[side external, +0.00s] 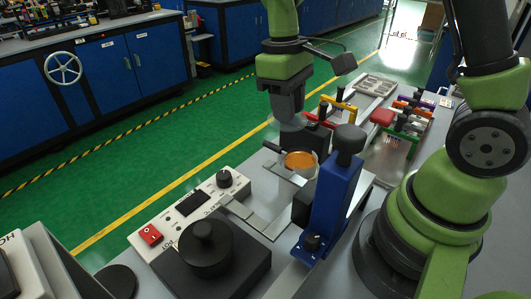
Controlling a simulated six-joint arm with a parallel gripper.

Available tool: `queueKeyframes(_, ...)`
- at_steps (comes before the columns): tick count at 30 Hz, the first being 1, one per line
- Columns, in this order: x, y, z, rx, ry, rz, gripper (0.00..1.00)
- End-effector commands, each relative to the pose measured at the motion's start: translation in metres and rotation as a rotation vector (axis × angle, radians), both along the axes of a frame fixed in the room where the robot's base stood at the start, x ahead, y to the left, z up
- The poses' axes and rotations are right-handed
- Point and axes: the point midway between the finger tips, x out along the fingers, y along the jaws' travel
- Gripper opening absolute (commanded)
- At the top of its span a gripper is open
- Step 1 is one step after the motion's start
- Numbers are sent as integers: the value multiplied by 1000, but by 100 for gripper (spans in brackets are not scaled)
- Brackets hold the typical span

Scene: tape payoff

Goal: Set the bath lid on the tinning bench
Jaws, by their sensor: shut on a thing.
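My gripper (289,112) hangs pointing down left of the blue upright stand.
A blue stand with a black knob (338,190) rises close right of the cup. A control box with a red switch (150,234) and a black unit with a round knobbed top (206,247) stand in front. Coloured-handled tools (400,120) lie behind right.

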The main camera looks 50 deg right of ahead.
Motion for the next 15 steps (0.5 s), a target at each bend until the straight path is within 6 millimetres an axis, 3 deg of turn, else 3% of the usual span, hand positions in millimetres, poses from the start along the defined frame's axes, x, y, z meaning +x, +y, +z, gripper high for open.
queueKeyframes(5, 15, 0, -9, 0, 2, -73, 3)
queueKeyframes(15, 78, -44, -41, 0, -1, 352, 3)
